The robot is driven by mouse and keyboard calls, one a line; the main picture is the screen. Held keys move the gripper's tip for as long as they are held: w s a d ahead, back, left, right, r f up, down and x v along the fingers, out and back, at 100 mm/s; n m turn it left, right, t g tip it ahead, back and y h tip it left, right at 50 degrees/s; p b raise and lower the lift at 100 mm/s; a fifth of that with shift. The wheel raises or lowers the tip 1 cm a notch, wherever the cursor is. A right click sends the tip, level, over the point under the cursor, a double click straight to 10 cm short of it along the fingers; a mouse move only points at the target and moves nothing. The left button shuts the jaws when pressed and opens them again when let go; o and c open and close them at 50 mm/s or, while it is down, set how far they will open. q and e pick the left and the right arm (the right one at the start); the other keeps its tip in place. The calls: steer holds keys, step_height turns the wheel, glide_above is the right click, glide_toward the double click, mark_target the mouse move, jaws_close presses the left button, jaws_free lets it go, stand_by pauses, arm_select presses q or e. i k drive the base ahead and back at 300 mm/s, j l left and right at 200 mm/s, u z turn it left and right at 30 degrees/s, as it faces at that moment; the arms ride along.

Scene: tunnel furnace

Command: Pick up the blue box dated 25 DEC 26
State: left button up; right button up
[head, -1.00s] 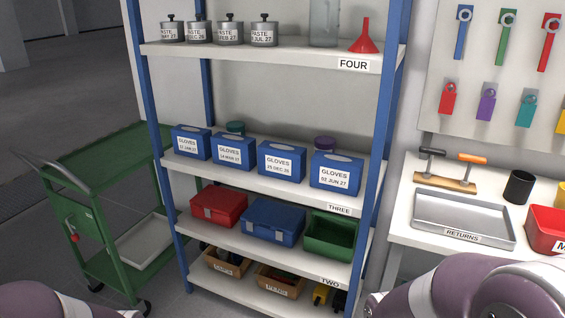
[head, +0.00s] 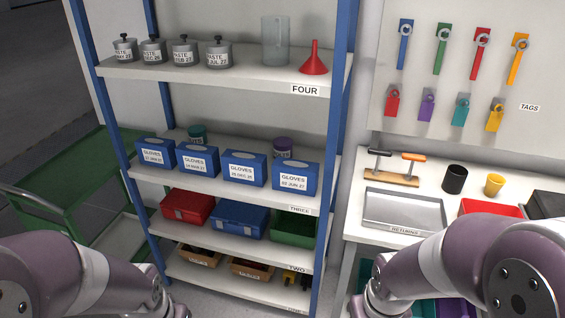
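Several blue glove boxes stand in a row on the shelf labelled THREE (head: 200,190). The box dated 25 DEC 26 (head: 244,168) is third from the left, with a white label reading GLOVES. To its left are the box that seems to read 14 MAR 27 (head: 197,160) and a box at the left end (head: 155,152) whose date is too small to read surely. To its right is the box dated 02 JUN 27 (head: 295,177). My arms show at the lower left and lower right, apart from the boxes. Neither gripper is in view.
Shelf FOUR (head: 258,76) above holds several lidded tins, a clear cylinder (head: 275,42) and a red funnel (head: 314,58). Blue posts (head: 335,130) flank the shelves. A green cart (head: 70,185) stands left; a workbench with a grey tray (head: 400,207) stands right.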

mark_target(246, 168)
steer(key=i+j+z, duration=0.15)
steer(key=z, duration=0.25)
steer(key=i+j+z, duration=0.15)
steer(key=j+z, duration=0.2)
steer(key=i+j+z, duration=0.1)
steer(key=j+z, duration=0.5)
steer(key=z, duration=0.2)
steer(key=i+j, duration=0.15)
steer(key=j, duration=0.2)
steer(key=i+j, duration=0.15)
steer(key=j, duration=0.25)
steer(key=i+j+z, duration=0.1)
steer(key=j, duration=0.25)
steer(key=i+j, duration=0.25)
steer(key=j, duration=0.15)
